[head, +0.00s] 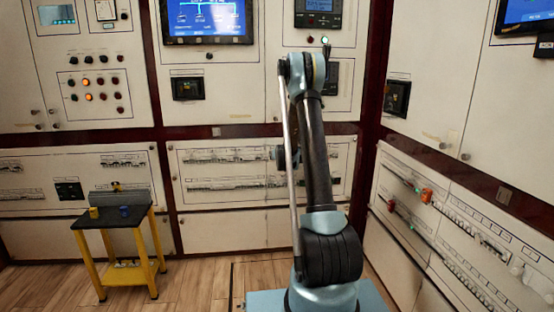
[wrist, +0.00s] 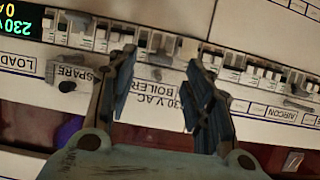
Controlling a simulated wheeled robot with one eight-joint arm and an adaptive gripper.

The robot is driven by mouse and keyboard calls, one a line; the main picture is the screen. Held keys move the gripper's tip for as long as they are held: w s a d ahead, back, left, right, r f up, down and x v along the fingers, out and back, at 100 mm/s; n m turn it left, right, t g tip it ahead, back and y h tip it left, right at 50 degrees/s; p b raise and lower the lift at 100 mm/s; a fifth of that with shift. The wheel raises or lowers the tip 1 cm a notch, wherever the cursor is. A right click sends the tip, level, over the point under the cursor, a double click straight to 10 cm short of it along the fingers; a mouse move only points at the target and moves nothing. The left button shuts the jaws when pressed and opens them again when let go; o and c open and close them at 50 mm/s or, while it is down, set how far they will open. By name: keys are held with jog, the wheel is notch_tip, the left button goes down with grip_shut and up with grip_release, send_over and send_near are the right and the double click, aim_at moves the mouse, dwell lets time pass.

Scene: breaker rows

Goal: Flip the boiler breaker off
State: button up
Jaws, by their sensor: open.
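In the wrist view a row of small breakers runs across the top, tilted down to the right. A label reading "BOILER" (wrist: 163,84) sits below the row, between my fingers. The boiler breaker (wrist: 163,44) appears to be the one above this label. Its lever position is too small to tell. My gripper (wrist: 160,64) is open, one finger on each side of the label, with nothing between the fingers. Whether the fingertips touch the panel I cannot tell. In the head view my arm reaches toward the lower middle panel (head: 235,160) and hides most of my gripper.
A "SPARE" label (wrist: 72,73) lies left of my fingers and an "AIRCON" label (wrist: 300,115) lies right. Neighbouring breakers are close on both sides. A black-topped yellow stand (head: 110,216) is at the left, and another breaker panel (head: 480,225) at the right.

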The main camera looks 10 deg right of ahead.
jog(key=shift+x, duration=1.35)
jog(key=c, duration=1)
